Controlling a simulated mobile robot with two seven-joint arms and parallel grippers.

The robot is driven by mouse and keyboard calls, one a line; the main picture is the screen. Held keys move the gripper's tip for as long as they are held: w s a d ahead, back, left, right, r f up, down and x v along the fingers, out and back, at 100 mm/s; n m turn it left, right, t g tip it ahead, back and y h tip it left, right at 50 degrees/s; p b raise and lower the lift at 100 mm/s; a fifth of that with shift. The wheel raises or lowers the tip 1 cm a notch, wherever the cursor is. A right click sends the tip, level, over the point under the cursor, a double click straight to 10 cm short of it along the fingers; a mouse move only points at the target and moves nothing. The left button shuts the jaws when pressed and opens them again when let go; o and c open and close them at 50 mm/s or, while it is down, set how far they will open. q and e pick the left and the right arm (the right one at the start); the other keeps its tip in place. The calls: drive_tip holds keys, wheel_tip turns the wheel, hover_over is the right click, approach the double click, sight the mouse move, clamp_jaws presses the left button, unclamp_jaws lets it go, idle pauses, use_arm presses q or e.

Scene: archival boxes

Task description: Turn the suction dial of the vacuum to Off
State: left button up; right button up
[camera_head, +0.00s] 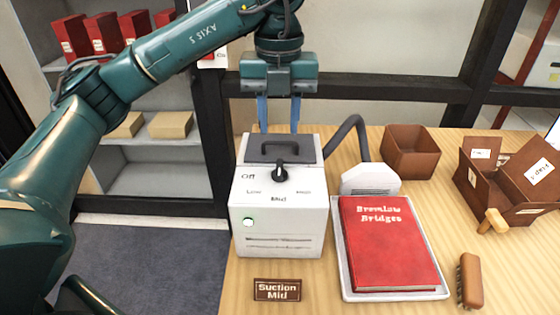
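The vacuum (255,218) is a white box with a grey top and dark handle, on the table's left part. Its black suction dial (280,174) is on the sloped face, with labels Off at upper left, Low at lower left, Mid below and High at right. A brown sign (277,290) in front reads "Suction Mid". My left gripper (279,128) points down over the vacuum's rear top, behind the dial. My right gripper is out of view.
A hose runs from the vacuum to a white nozzle (370,179). A red book (388,243) lies in a white tray (345,268). A brown box (410,152), an open box with folders (500,204) and brushes stand right. Shelves are behind.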

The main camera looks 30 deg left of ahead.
sight(280, 166)
use_arm(q)
wheel_tip(280, 166, down, 9)
drive_tip(key=shift+b, duration=0.7)
drive_tip(key=shift+c, duration=0.5)
clamp_jaws()
